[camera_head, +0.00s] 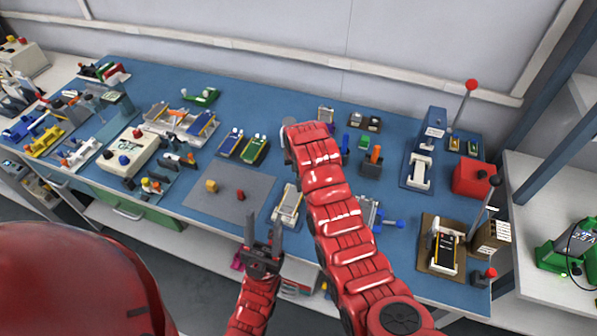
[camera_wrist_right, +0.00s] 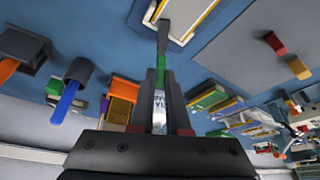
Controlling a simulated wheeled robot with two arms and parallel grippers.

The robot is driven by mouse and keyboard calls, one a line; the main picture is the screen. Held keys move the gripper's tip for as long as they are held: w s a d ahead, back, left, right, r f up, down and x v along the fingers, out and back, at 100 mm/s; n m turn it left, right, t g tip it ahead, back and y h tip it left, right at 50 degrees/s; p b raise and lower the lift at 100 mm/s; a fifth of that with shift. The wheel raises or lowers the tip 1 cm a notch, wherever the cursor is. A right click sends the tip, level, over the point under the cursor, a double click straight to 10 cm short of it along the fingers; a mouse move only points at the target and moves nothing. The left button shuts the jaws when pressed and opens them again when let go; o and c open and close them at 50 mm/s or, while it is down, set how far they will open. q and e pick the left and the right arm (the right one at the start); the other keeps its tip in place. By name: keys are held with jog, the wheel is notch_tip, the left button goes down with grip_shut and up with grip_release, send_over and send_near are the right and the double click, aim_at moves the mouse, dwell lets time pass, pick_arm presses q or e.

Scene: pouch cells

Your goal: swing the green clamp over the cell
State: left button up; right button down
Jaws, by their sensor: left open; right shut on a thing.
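The fixture with the cell (camera_head: 287,207) sits on the blue bench at the right edge of the grey mat, left of my right arm. It shows in part at the top of the right wrist view (camera_wrist_right: 188,18). The green clamp (camera_wrist_right: 164,70) has a green grip on a grey bar that reaches up to the fixture's edge. My right gripper (camera_wrist_right: 162,78) is shut on this green grip. My right arm hides the clamp and the right gripper's fingers in the head view. My left gripper (camera_head: 263,228) is open and empty at the bench's front edge.
A yellow block (camera_head: 211,186) and a red block (camera_head: 240,196) lie on the grey mat (camera_head: 222,202). A press with a red-knobbed lever (camera_head: 420,165) and a red box (camera_head: 474,180) stand to the right. Crowded fixtures fill the left of the bench.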

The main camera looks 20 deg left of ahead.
jog(key=m+b, duration=0.2)
jog(key=m+h+b, duration=0.1)
jog(key=b, duration=0.2)
jog(key=shift+a+f+m+h, duration=0.15)
jog(key=shift+f+m+h, duration=0.15)
jog(key=shift+m, duration=0.1)
jog(key=shift+r+m+h+b, duration=0.3)
jog(key=shift+m+b, duration=0.6)
jog(key=shift+b, duration=0.25)
jog(key=c, duration=0.9)
grip_release()
